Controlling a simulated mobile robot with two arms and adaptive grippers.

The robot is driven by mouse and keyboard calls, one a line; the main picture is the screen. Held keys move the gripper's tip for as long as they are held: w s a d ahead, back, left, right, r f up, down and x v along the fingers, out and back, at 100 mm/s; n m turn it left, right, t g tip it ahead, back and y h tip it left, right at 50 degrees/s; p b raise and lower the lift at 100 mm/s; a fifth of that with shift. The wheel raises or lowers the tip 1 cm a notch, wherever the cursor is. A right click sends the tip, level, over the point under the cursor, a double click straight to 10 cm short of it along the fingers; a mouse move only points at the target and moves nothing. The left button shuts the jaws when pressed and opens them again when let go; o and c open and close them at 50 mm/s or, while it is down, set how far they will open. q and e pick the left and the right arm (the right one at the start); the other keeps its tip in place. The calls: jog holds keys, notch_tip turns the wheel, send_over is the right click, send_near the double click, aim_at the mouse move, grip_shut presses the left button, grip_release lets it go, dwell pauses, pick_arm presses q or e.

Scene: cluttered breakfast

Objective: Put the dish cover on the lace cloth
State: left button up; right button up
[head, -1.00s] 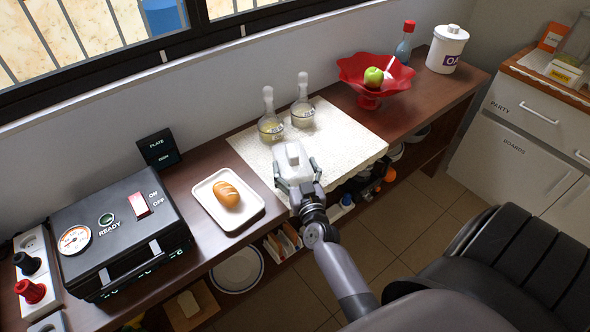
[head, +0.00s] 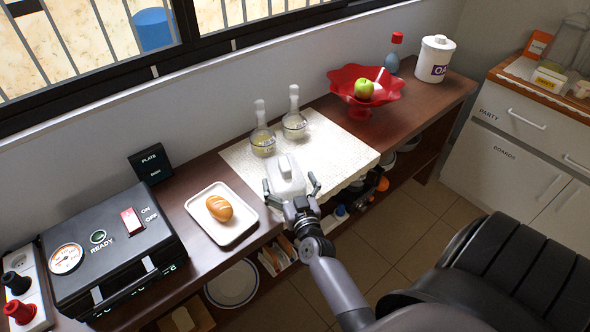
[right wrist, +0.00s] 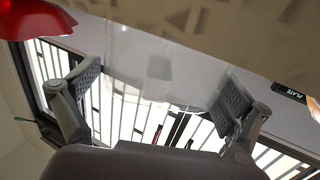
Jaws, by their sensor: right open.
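The dish cover (head: 287,178), a translucent whitish box-shaped lid with a knob on top, sits upright on the front part of the lace cloth (head: 335,150), near its front edge. My right gripper (head: 292,186) is open at the front of the cover, one finger on either side, with gaps beside it. In the right wrist view the spread fingers (right wrist: 165,92) frame the faint see-through cover (right wrist: 150,50). My left gripper is not in view.
Two glass bottles (head: 294,125) stand on the cloth behind the cover. A white tray (head: 245,225) with a bread roll (head: 219,208) lies to the left. A red bowl (head: 352,88) with a green apple (head: 364,89) stands at the back right. The cloth's right part is clear.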

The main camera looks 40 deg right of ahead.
jog(key=v, duration=1.1)
jog(key=shift+s, duration=0.2)
jog(key=s+a+f+n+g+y, duration=0.15)
jog(key=a+f, duration=0.25)
jog(key=f, duration=0.5)
jog(key=s+a+f+n+g+y, duration=0.1)
jog(key=s+a+f+g+y, duration=0.2)
jog(key=f, duration=0.6)
jog(key=s+a+f+n+g+y, duration=0.15)
jog(key=a+f, duration=0.25)
jog(key=f, duration=0.5)
jog(key=s+a+f+n+g+y, duration=0.15)
jog(key=s+f+g, duration=0.35)
jog(key=s+f, duration=0.7)
jog(key=s+d+f+g, duration=0.2)
jog(key=s+f, duration=0.1)
jog(key=s, duration=0.5)
jog(key=s+d+f+g+h, duration=0.1)
jog(key=s+d+f+g, duration=0.1)
jog(key=s, duration=0.6)
notch_tip(320, 180, down, 2)
jog(key=shift+s+f+n+g, duration=0.2)
jog(key=shift+s+n+g, duration=0.05)
jog(key=shift+n+g, duration=0.25)
jog(key=shift+r, duration=0.1)
jog(key=shift+r, duration=0.4)
